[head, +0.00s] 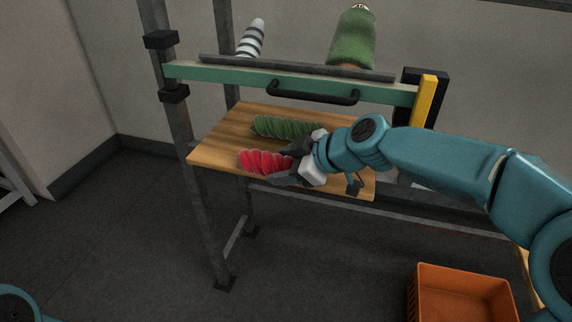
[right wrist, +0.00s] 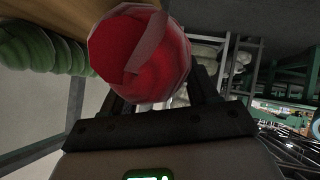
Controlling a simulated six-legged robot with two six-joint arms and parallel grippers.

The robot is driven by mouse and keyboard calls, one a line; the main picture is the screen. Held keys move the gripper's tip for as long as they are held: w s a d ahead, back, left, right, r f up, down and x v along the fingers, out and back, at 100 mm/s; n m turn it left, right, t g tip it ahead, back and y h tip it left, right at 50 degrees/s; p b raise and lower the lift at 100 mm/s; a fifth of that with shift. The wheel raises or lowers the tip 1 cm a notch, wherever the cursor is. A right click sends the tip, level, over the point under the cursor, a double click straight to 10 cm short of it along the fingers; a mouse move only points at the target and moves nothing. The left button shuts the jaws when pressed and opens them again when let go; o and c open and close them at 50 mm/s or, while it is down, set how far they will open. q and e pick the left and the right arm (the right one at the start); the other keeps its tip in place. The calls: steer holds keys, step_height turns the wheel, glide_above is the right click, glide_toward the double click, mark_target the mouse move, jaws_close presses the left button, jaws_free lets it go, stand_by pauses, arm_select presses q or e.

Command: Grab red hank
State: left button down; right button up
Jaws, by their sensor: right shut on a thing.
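The red hank (head: 262,162) is a twisted red bundle at the front edge of the wooden shelf (head: 215,140). My right gripper (head: 289,163) reaches in from the right and is shut on the near end of the red hank. In the right wrist view the round end of the red hank (right wrist: 140,55) sits between the dark fingers (right wrist: 160,95). I cannot tell whether the hank still touches the shelf. My left gripper is out of view; only a bit of my left arm shows at the bottom left.
A green hank (head: 285,127) lies on the shelf just behind the red one. Above is a green beam (head: 240,79) with a black handle (head: 312,93). A striped cone (head: 252,38) and a green cone (head: 352,38) stand behind it. An orange crate (head: 462,270) sits at the lower right.

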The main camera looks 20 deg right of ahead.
steer(key=shift+s+a, duration=0.1)
steer(key=o, duration=1.2)
steer(key=shift+s+d+r, duration=0.1)
steer(key=shift+d+r, duration=0.1)
steer(key=shift+r, duration=0.05)
steer(key=p+v, duration=0.2)
steer(key=v, duration=1.3)
steer(key=shift+s+d+r, duration=0.1)
steer(key=shift+r, duration=0.05)
